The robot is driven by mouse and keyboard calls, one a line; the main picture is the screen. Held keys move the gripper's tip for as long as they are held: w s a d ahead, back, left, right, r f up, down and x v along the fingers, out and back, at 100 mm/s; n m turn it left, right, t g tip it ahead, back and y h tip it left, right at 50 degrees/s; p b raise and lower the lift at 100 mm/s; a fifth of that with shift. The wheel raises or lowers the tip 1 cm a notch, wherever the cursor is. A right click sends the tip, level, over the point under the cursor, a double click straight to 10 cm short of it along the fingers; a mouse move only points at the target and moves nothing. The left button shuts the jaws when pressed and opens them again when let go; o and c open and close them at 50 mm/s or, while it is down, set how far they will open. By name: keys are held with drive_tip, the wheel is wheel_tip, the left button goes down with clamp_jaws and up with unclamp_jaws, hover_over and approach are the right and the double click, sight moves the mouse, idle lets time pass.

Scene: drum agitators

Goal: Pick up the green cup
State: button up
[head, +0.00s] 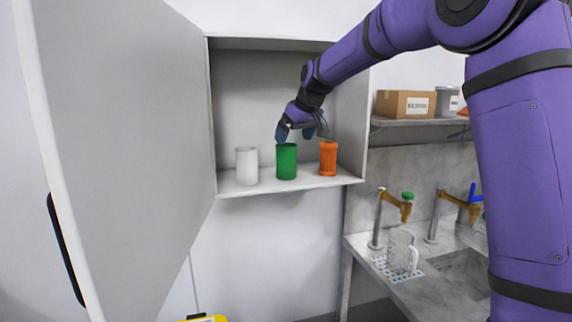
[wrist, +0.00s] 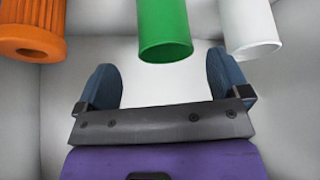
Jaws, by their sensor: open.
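The green cup (head: 287,162) stands upright on the cabinet shelf, between a white cup (head: 246,166) and an orange cup (head: 328,158). My gripper (head: 302,134) is open and empty, just above the green cup and slightly to its right in the head view. In the wrist view the green cup (wrist: 165,32) shows at the top, in line with the gap between the two blue fingers (wrist: 165,85). The fingers look apart from the cup. Its bottom part is hidden in neither view.
The cabinet shelf (head: 275,187) is enclosed by side walls, with its large door (head: 120,150) open at left. The white cup (wrist: 250,28) and orange cup (wrist: 32,30) flank the green one closely. A sink counter with taps and a glass mug (head: 401,252) is at lower right.

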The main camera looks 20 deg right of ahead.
sight(286, 152)
drive_tip(key=shift+s+x, duration=0.2)
drive_tip(key=shift+x, duration=3.25)
drive_tip(key=shift+a, duration=0.15)
drive_tip(key=c, duration=1)
